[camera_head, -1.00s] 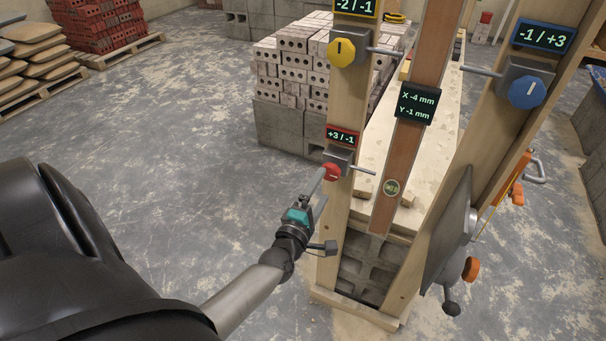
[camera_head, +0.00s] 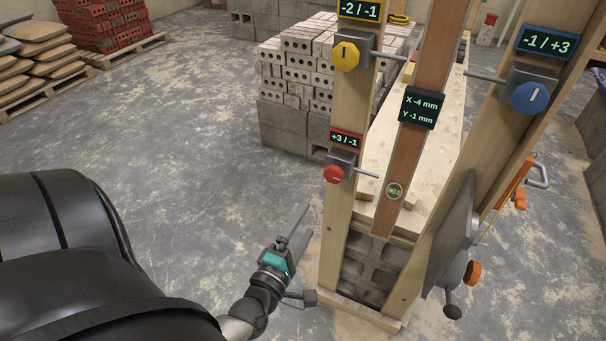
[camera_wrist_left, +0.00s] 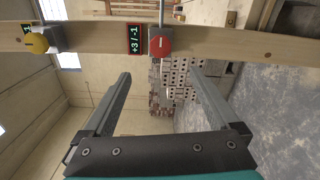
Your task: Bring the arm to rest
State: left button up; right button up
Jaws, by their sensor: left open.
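My left gripper (camera_head: 296,232) is below and to the left of the red knob (camera_head: 334,174), apart from it and empty. In the left wrist view my left gripper (camera_wrist_left: 160,80) has its two fingers wide apart, with the red knob (camera_wrist_left: 161,43) beyond them on the wooden post. The display above the red knob reads +3 / -1. A yellow knob (camera_head: 346,56) sits higher on the same post under a display reading -2 / -1. A blue knob (camera_head: 530,97) is on the right post under -1 / +3. My right gripper is not seen.
The wooden frame (camera_head: 337,240) stands around a brown board with a display (camera_head: 419,108) reading X -4 mm, Y -1 mm. A grey plate (camera_head: 452,236) hangs at its right. Brick stacks (camera_head: 310,65) stand behind. The floor (camera_head: 200,170) left of the frame is clear.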

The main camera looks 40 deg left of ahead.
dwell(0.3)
pick_arm(q)
jog(key=s+d+f+m+g+h, duration=0.2)
jog(key=s+d+f+m+g, duration=0.15)
jog(key=f, duration=0.55)
jog(key=s+d+f+m+g+h, duration=0.1)
jog(key=s+d+f+m+g, duration=0.15)
jog(key=f+m, duration=0.4)
jog(key=s+d+f+m+g+h, duration=0.2)
jog(key=s+f+m, duration=0.15)
jog(key=f, duration=0.65)
jog(key=s+f+m+g, duration=0.4)
jog(key=s+f+m, duration=0.1)
jog(key=s, duration=0.6)
jog(key=s+d+f+m+g+b, duration=0.1)
jog(key=s+f+m+g, duration=0.3)
jog(key=s, duration=0.6)
notch_tip(320, 180, down, 4)
jog(key=shift+s+r+m+y+b, duration=0.1)
jog(key=shift+s+m+y+b, duration=0.25)
jog(key=shift+m, duration=0.9)
jog(key=shift+d, duration=0.1)
